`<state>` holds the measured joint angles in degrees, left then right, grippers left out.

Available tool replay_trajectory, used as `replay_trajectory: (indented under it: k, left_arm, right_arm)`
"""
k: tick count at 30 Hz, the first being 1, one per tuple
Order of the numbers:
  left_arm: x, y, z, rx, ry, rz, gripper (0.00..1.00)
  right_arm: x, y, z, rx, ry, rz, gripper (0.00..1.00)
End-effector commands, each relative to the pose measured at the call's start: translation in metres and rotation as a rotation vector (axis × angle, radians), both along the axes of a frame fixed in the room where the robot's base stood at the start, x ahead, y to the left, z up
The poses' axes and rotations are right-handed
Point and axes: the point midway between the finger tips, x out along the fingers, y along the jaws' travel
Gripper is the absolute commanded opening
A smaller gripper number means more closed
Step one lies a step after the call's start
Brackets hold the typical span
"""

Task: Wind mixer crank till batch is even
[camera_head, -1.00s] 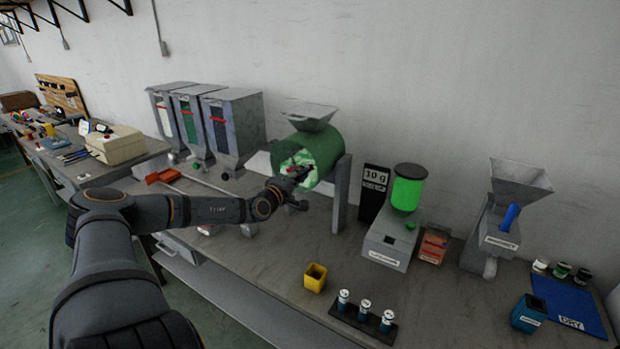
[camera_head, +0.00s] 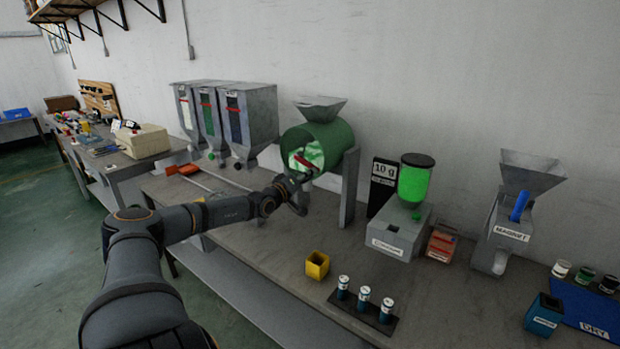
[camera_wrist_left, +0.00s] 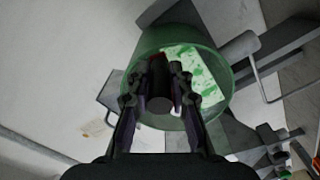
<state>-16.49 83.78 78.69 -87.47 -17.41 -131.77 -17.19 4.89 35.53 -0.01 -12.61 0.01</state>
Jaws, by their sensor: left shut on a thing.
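The mixer is a green drum (camera_head: 340,140) lying on its side on a grey stand, with a grey hopper (camera_head: 320,108) above it. Through its clear front I see a batch (camera_head: 312,156) of white and green, streaked and patchy; it also shows in the left wrist view (camera_wrist_left: 196,68). A red part of the crank (camera_head: 303,161) shows at the drum's front. My left gripper (camera_head: 298,178) is at the drum's front, shut on the crank. In the left wrist view its fingers (camera_wrist_left: 160,85) close around a dark round grip (camera_wrist_left: 159,104). My right gripper is not in view.
Three grey bins (camera_head: 250,115) stand left of the mixer. To its right are a scale display (camera_head: 383,182), a green-topped feeder (camera_head: 398,228) and a magnet hopper (camera_head: 505,235). A yellow cup (camera_head: 317,265) and a vial rack (camera_head: 350,308) sit near the front edge.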

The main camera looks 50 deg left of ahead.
Motion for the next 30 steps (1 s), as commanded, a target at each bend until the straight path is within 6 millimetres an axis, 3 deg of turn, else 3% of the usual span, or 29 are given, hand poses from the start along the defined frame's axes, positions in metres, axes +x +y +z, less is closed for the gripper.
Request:
replay_trajectory:
  k: [9,28,29,30]
  left_arm:
    - [-0.0012,0.0038,-0.0144,0.051,0.014,0.004,0.0]
    - [-0.0015,0.0055,-0.0156,0.05,0.012,0.006,0.0]
    - [-0.0015,0.0055,-0.0156,0.05,0.011,0.007,0.21]
    - [-0.0015,0.0056,-0.0154,0.05,0.011,0.007,0.27]
  right_arm:
    - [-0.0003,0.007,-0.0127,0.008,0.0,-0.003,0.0]
    - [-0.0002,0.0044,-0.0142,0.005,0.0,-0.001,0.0]
    - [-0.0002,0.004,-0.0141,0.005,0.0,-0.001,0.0]
    - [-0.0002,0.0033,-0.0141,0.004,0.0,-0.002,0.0]
